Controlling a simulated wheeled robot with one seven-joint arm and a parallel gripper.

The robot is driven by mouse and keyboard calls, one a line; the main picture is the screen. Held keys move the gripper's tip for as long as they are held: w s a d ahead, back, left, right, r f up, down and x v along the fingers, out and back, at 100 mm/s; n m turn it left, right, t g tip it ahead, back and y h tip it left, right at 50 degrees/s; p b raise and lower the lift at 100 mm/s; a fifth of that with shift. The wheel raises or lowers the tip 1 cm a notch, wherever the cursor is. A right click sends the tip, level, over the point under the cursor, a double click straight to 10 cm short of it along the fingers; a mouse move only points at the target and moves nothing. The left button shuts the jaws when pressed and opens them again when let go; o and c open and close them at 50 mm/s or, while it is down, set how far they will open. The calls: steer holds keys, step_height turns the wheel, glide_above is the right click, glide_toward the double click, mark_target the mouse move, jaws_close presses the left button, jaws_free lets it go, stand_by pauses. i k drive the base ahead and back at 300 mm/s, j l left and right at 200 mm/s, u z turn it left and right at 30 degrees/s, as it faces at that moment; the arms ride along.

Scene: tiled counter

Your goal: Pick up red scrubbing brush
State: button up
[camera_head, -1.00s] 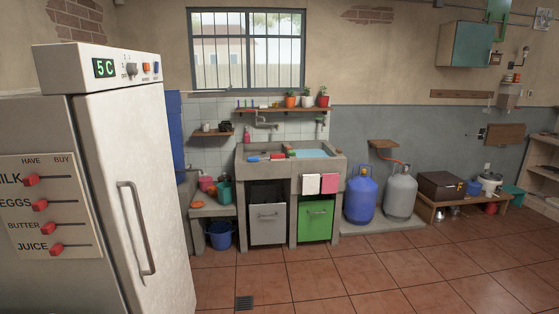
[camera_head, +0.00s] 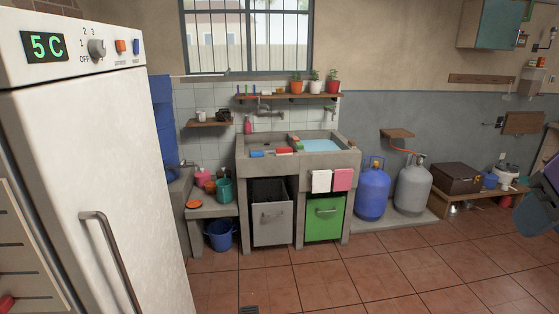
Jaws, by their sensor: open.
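A small red item (camera_head: 284,151), which looks like the red scrubbing brush, lies on the front ledge of the concrete sink (camera_head: 325,160). It is too small to make out its bristles or handle. A blue item (camera_head: 257,154) lies just left of it on the same ledge. My gripper (camera_head: 544,198) shows as a dark shape cut off by the right edge of the view. It is open and far from the sink, with nothing seen in it.
A white fridge (camera_head: 120,150) fills the left side. Two gas cylinders, one blue (camera_head: 373,192) and one grey (camera_head: 412,188), stand right of the sink. A low bench (camera_head: 470,198) stands farther right. The tiled floor (camera_head: 390,275) in front of the sink is clear.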

mark_target(284, 151)
steer(key=i+u, duration=0.3)
steer(key=i, duration=1.5)
steer(key=i+u, duration=0.15)
steer(key=i, duration=0.3)
steer(key=i+l+u, duration=0.15)
steer(key=i, duration=0.3)
steer(key=i+l+u, duration=0.15)
steer(key=i, duration=0.25)
steer(key=i+l+u, duration=0.15)
steer(key=i, duration=0.3)
